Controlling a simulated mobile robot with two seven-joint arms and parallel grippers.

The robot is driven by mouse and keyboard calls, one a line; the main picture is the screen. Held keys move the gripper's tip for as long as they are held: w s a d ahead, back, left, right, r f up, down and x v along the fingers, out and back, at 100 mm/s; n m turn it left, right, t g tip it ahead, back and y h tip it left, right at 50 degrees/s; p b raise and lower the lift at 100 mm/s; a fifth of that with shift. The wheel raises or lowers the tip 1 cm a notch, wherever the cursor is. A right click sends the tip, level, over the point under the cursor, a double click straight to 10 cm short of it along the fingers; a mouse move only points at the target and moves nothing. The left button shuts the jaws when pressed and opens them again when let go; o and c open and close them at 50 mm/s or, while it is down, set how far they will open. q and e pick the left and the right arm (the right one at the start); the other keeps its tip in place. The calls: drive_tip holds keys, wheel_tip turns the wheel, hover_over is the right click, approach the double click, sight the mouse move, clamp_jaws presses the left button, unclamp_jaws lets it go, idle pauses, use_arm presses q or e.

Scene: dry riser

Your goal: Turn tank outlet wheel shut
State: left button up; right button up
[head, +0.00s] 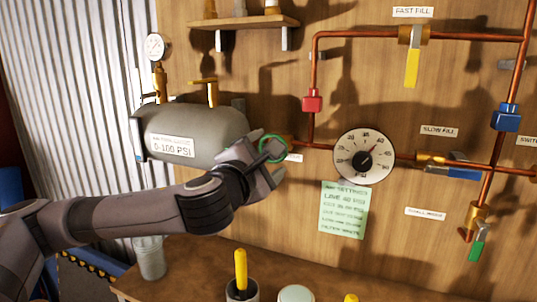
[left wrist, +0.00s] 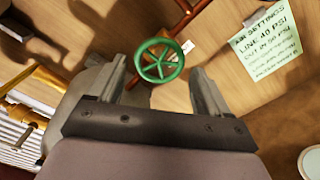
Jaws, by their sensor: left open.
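The tank outlet wheel (head: 272,148) is a small green spoked handwheel to the right of the grey tank (head: 190,133), on the copper pipe. It also shows in the left wrist view (left wrist: 160,61), ahead of the fingers. My left gripper (head: 268,162) is at the wheel in the head view, and partly covers it. In the left wrist view the left gripper (left wrist: 160,90) is open, with one finger on each side below the wheel and nothing between them. I cannot tell whether a finger touches the rim. My right gripper is not in view.
A large dial gauge (head: 364,156) and a green settings note (head: 343,209) are right of the wheel. Copper pipes with a yellow-handled valve (head: 412,65) and a blue-handled valve (head: 455,171) run across the wooden wall. A bench (head: 190,270) below holds a cup with a yellow handle (head: 241,272).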

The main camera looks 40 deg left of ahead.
use_arm(q)
drive_tip(key=shift+v, duration=2.45)
drive_tip(key=s+d+f+n+g+h, duration=0.25)
drive_tip(key=d+f+n, duration=0.25)
drive_tip(key=f+n, duration=0.5)
drive_tip(key=s+d+f+n+g+h, duration=0.15)
drive_tip(key=d+f+n+g, duration=0.3)
drive_tip(key=f+n, duration=0.5)
drive_tip(key=s+f+n+g, duration=0.7)
drive_tip(key=s+f+n, duration=1.2)
drive_tip(key=n, duration=0.5)
drive_tip(key=w+d+f+m+t+h, duration=0.1)
drive_tip(key=w+d+f+t+h, duration=0.1)
drive_tip(key=w+f+t, duration=0.4)
drive_tip(key=shift+w+d+f+t, duration=0.15)
drive_tip(key=shift+w+f+t, duration=0.35)
drive_tip(key=shift+f, duration=0.95)
drive_tip(key=shift+w, duration=0.1)
